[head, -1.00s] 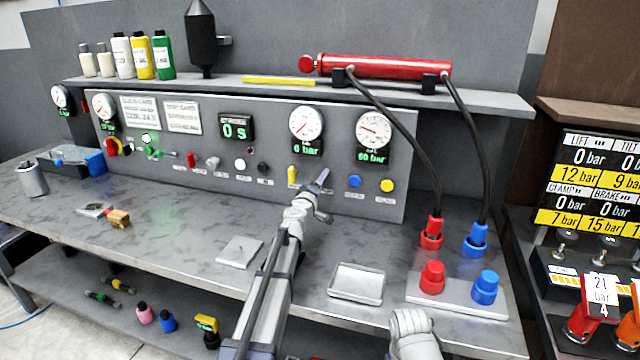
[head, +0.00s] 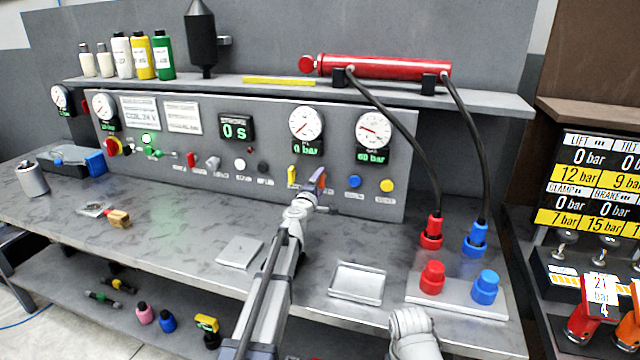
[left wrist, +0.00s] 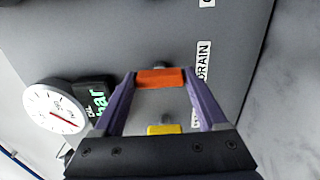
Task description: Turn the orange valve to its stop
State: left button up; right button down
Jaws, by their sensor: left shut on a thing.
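The orange valve (left wrist: 160,78) is a short bar handle on the grey panel. In the left wrist view it spans the gap between the purple fingertips of my left gripper (left wrist: 162,82), which is shut on it. In the head view the left gripper (head: 317,181) reaches the lower right part of the panel front, and a little of the orange handle shows between the fingers. The fingers and wrist hide most of the valve there. My right gripper is out of view.
A yellow valve handle (head: 291,175) sits just left of the left gripper; it also shows in the left wrist view (left wrist: 164,129). Blue (head: 354,181) and yellow (head: 387,185) knobs are to the right. A shallow tray (head: 357,283) and a flat plate (head: 239,251) lie on the bench.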

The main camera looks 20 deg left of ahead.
pick_arm(q)
jog(key=o, duration=1.3)
jog(key=shift+s, duration=0.15)
jog(key=s, duration=0.7)
jog(key=shift+s+a, duration=0.15)
jog(key=shift+s, duration=0.15)
